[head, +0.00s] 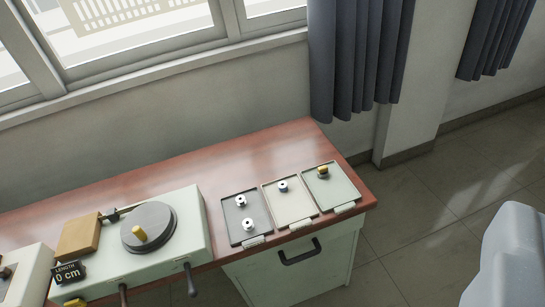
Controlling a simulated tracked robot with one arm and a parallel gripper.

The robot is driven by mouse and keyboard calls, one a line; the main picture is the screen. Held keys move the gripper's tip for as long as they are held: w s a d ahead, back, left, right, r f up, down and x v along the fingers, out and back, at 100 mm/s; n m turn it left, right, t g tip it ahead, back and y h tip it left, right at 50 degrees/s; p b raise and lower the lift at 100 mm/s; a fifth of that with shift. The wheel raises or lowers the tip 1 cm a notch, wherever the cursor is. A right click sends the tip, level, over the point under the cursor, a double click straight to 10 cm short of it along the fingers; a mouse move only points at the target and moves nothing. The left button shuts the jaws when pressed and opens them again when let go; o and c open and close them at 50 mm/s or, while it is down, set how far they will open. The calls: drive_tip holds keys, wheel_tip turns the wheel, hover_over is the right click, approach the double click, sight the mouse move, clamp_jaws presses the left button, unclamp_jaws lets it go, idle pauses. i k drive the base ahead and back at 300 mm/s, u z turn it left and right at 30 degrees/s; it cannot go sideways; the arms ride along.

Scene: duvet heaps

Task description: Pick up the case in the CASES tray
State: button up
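Three shallow trays lie side by side at the right end of the red-brown bench: a dark grey tray (232,216), a beige tray (295,208) and a pale green tray (341,194). Each has a small front label, too small to read, so I cannot tell which is CASES. The dark tray holds two small white round pieces with dark centres, one farther back (240,201) and one nearer (248,224). The beige tray holds one similar white piece with a dark bluish centre (283,187). The green tray holds a dark piece with a yellow top (323,171). My gripper is not in view.
A drawer unit (317,270) is below. A pale rounded shape (512,262) fills the lower right. Floor (420,230) is open right of the bench.

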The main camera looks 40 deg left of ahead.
sight(322, 171)
drive_tip(key=u, duration=0.65)
drive_tip(key=i, duration=1.1)
drive_tip(key=u, duration=0.5)
